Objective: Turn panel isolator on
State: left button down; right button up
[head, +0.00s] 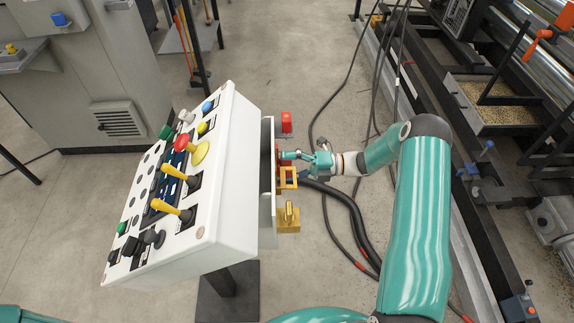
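A white control panel box (236,170) stands tilted on a dark post. A grey plate (267,200) on its right side carries a red part (287,122) at the top, a yellow frame-like part (288,178) in the middle and a yellow handle on a block (289,217) lower down. My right gripper (285,156) reaches in from the right, its fingertips at a red piece just above the yellow frame. The fingers partly hide that piece, and I cannot tell whether they are closed on it or which way it is turned. My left gripper is out of view.
The panel face has yellow levers (172,190), a red-and-yellow mushroom button (193,147) and several small knobs. Black cables (345,205) run across the floor right of the panel. A dark machine frame (490,200) stands at the right, a grey cabinet (100,75) at the upper left.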

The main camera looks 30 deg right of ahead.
jog(key=shift+w+d, duration=0.15)
jog(key=shift+d, duration=0.05)
jog(key=o, duration=1)
jog(key=shift+f, duration=0.1)
jog(key=shift+a, duration=0.1)
jog(key=v, duration=1.2)
